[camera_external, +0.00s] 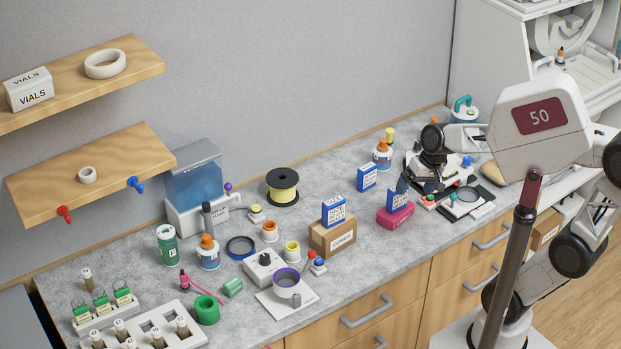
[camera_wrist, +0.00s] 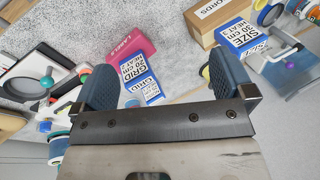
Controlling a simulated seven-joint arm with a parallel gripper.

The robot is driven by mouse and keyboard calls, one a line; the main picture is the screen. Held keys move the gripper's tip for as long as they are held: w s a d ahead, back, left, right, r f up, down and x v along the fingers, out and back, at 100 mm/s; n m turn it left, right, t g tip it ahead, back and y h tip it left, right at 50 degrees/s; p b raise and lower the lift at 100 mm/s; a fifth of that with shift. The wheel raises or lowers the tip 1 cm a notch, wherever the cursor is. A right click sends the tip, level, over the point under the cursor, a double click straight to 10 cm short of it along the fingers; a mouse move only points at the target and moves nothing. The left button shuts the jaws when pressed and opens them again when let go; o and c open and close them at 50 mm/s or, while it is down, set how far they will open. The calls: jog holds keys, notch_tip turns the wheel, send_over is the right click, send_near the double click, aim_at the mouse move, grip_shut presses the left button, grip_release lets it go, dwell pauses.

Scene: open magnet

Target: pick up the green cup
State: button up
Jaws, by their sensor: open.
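My gripper (camera_external: 416,187) is over the right part of the counter, far to the right of the cup. Its two blue fingers show apart in the wrist view (camera_wrist: 160,72). It is open, with nothing held between the fingers.
Near my gripper are a pink box (camera_external: 394,217), blue-and-white boxes (camera_external: 367,178) and a magnifier (camera_external: 467,195). A cardboard box (camera_external: 345,239) stands between them and the cup. Shelves (camera_external: 95,170) hang behind.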

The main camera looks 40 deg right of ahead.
jog(key=w+a+f+m+g+y, duration=0.1)
jog(key=w+a+f+m+y, duration=0.3)
jog(key=a, duration=1.2)
jog(key=w+a+r+m+g+y, duration=0.1)
jog(key=w+a+m+y, duration=0.35)
jog(key=a, duration=1.05)
jog(key=a+f+m, duration=0.2)
jog(key=a+f, duration=0.1)
jog(key=a, duration=0.5)
jog(key=a+f+m, duration=0.2)
jog(key=a+f, duration=0.2)
jog(key=a, duration=0.5)
jog(key=w+a+f+m+y, duration=0.1)
jog(key=a+f+m, duration=0.2)
jog(key=a, duration=0.6)
jog(key=shift+a+f, duration=0.2)
jog(key=shift+f, duration=0.3)
jog(key=shift+a+f, duration=0.3)
jog(key=shift+a, duration=0.1)
jog(key=shift+x, duration=1.25)
jog(key=shift+a, duration=0.15)
